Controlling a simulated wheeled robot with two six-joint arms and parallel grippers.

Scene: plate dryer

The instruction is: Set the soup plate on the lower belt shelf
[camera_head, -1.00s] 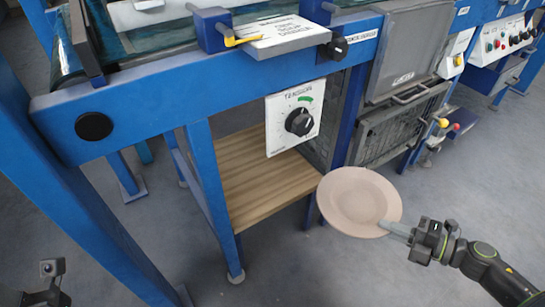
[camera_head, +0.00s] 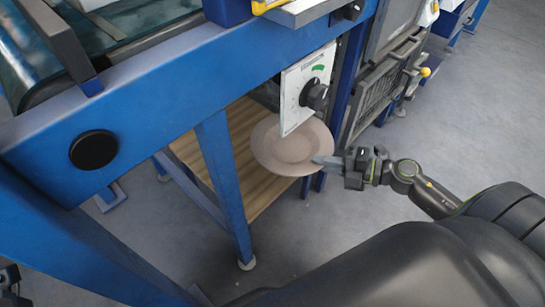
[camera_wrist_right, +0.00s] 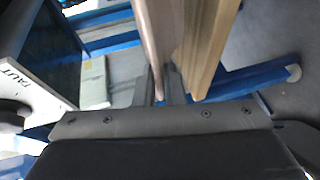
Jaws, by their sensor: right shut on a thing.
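The pale pink soup plate (camera_head: 282,151) is held roughly level at the right end of the wooden lower shelf (camera_head: 182,152), overlapping it in the head view. My right gripper (camera_head: 322,160) is shut on the plate's right rim. In the right wrist view the plate (camera_wrist_right: 152,35) shows edge-on between my fingers (camera_wrist_right: 165,88), close beside and nearly parallel to the shelf board (camera_wrist_right: 207,45). I cannot tell whether they touch. The dial panel hides part of the plate's far rim. Only a dark bit of my left gripper (camera_head: 10,280) shows at the lower left edge.
The white dial panel (camera_head: 306,88) hangs just above the plate. A blue frame leg (camera_head: 223,180) stands at the shelf's front left. The blue beam (camera_head: 160,95) and belt (camera_head: 50,50) lie above.

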